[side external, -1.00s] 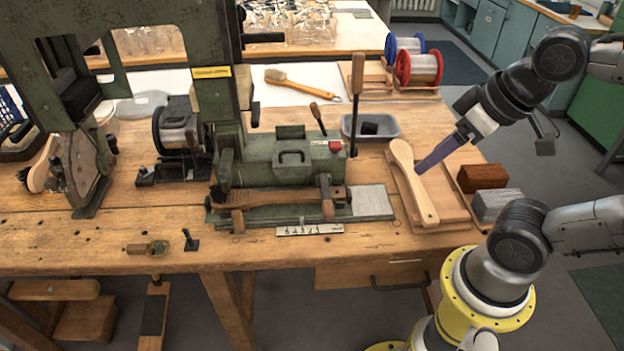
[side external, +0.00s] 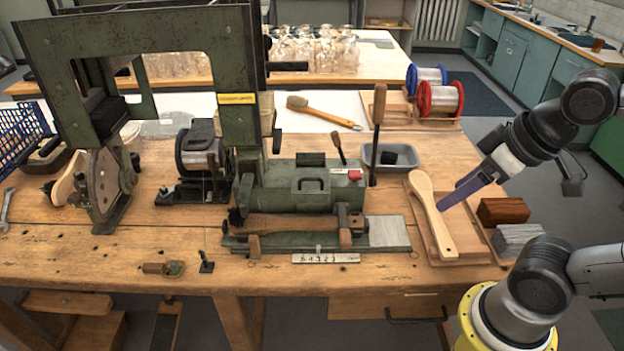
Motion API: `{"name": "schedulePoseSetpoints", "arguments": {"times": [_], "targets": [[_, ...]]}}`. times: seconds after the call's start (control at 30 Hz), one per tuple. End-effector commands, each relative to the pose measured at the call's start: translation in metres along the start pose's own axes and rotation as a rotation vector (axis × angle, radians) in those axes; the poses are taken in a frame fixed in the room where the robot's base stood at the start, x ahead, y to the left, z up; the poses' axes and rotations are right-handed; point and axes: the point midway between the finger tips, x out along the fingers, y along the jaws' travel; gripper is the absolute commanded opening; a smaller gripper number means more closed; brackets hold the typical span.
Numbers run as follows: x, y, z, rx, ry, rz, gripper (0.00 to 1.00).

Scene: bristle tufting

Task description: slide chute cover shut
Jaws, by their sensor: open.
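The green tufting machine (side external: 290,190) stands at the middle of the bench. Its low housing carries a bracket-like handle (side external: 310,183) on the front and a red block on the right; I cannot tell which part is the chute cover or whether it is open. A wooden brush body (side external: 290,224) lies along the fixture in front of the housing. My gripper (side external: 443,207), with long purple fingers, is open, at the right of the machine and over or beside a pale wooden paddle (side external: 430,212). The view does not show whether it touches the paddle. Nothing shows between the fingers.
The paddle lies on a wooden board (side external: 470,247). Brown and grey blocks (side external: 503,211) sit right of it. A grey tray (side external: 390,158) and an upright wooden-handled lever (side external: 377,130) stand between machine and gripper. Wire spools (side external: 438,98) stand behind. The front bench strip is mostly clear.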

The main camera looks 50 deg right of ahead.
Motion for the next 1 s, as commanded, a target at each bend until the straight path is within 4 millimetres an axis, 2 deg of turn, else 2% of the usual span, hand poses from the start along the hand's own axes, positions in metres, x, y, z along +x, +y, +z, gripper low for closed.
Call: {"name": "schedulePoseSetpoints", "arguments": {"times": [0.37, 0.5, 0.57, 0.67, 0.8, 1.0], "targets": [[0.0, 0.0, 0.0, 0.0, 0.0, 0.0, 0.69], [0.0, 0.0, 0.001, -0.031, -0.005, 0.0, 0.44], [-0.002, 0.0, 0.002, -0.075, -0.014, -0.001, 0.4], [-0.019, 0.0, -0.018, -0.177, 0.006, 0.0, 0.4], [-0.034, 0.0, -0.06, -0.315, -0.018, -0.004, 0.4], [-0.031, -0.002, -0.131, -0.497, -0.092, -0.026, 0.4]]}}
